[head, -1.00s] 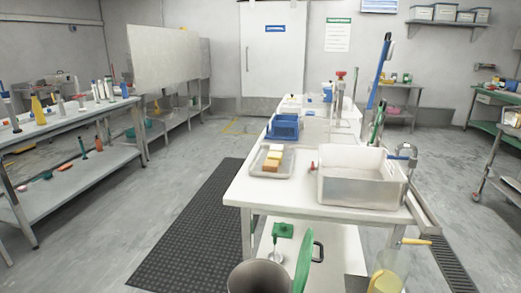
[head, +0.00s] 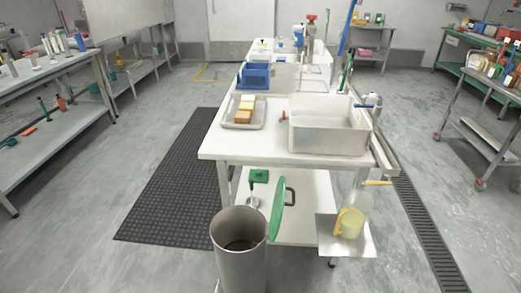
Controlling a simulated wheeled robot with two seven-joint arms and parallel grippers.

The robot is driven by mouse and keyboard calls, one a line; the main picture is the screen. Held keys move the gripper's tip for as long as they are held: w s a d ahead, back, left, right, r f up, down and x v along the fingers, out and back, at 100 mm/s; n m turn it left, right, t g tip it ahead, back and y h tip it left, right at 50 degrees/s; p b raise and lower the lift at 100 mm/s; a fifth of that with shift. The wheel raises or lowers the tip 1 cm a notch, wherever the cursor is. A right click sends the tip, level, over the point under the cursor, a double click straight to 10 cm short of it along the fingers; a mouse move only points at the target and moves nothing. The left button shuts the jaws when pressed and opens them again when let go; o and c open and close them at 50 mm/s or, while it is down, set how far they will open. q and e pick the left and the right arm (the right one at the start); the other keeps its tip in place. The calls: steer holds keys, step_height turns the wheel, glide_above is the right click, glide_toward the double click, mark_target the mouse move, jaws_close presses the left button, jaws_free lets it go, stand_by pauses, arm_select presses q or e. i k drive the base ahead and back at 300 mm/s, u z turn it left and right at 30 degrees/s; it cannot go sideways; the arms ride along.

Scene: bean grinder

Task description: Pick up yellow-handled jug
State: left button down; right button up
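The jug (head: 356,203) stands at the lower right of the head view, on a small pale square surface (head: 348,248) beside the white table's right end. Neither of my grippers shows in this view.
A metal bin (head: 239,258) stands in front of the table. The white table (head: 240,158) carries a white basin (head: 328,138), a tray (head: 243,124) with sponges and a blue crate (head: 254,76). A green lid (head: 277,210) stands beside the bin.

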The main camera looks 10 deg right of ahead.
mark_target(356, 207)
steer(key=k, duration=0.5)
steer(key=z, duration=1.85)
steer(key=i, duration=1.4)
steer(key=u, duration=0.75)
steer(key=k, duration=0.25)
